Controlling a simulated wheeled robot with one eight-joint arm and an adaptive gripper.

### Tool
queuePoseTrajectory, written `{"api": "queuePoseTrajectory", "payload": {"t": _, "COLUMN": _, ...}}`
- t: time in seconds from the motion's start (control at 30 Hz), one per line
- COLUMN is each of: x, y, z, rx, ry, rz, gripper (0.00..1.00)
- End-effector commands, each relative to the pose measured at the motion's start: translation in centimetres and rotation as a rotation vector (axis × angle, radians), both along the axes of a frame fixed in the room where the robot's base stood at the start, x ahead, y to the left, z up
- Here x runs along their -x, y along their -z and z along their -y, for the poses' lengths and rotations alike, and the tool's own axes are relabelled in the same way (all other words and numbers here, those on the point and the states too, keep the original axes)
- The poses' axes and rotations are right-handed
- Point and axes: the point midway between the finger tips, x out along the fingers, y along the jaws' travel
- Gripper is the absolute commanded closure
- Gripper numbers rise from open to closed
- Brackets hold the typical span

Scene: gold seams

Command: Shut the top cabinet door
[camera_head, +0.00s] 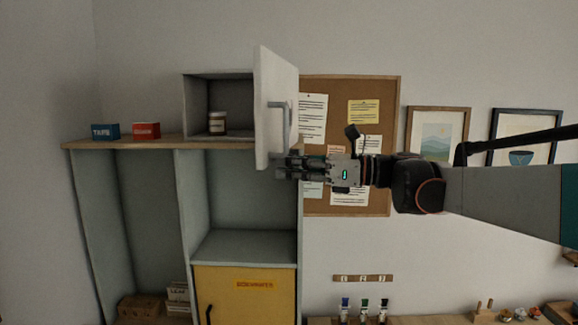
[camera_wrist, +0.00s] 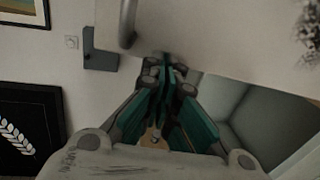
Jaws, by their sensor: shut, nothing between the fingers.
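The top cabinet (camera_head: 215,77) is a small grey box on the shelf unit. Its white door (camera_head: 272,110) stands open, swung out toward the camera, with a grey bar handle (camera_head: 279,118) on its right face. My gripper (camera_head: 281,166) is shut and empty, at the lower edge of the door on its right side. In the wrist view the door (camera_wrist: 215,40) fills the top, with the handle (camera_wrist: 128,22) at upper left. The closed fingertips (camera_wrist: 166,62) are at the door's lower edge; I cannot tell whether they touch it.
A jar (camera_head: 217,123) stands inside the top cabinet. A blue box (camera_head: 105,131) and a red box (camera_head: 146,130) sit on the wooden shelf top to the left. A yellow door (camera_head: 245,295) is below. A cork board (camera_head: 352,205) hangs behind my gripper.

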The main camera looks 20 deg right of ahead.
Motion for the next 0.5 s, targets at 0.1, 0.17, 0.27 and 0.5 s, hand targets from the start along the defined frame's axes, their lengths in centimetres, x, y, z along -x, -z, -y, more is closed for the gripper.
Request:
{"api": "queuePoseTrajectory", "payload": {"t": 0.1, "x": 0.0, "y": 0.0, "z": 0.0, "rx": 0.0, "ry": 0.0, "rz": 0.0, "gripper": 1.0}}
{"api": "queuePoseTrajectory", "payload": {"t": 0.17, "x": 0.0, "y": 0.0, "z": 0.0, "rx": 0.0, "ry": 0.0, "rz": 0.0, "gripper": 1.0}}
{"api": "queuePoseTrajectory", "payload": {"t": 0.27, "x": 0.0, "y": 0.0, "z": 0.0, "rx": 0.0, "ry": 0.0, "rz": 0.0, "gripper": 1.0}}
{"api": "queuePoseTrajectory", "payload": {"t": 0.5, "x": -0.5, "y": 0.0, "z": -1.1, "rx": 0.0, "ry": 0.029, "rz": 0.0, "gripper": 1.0}}
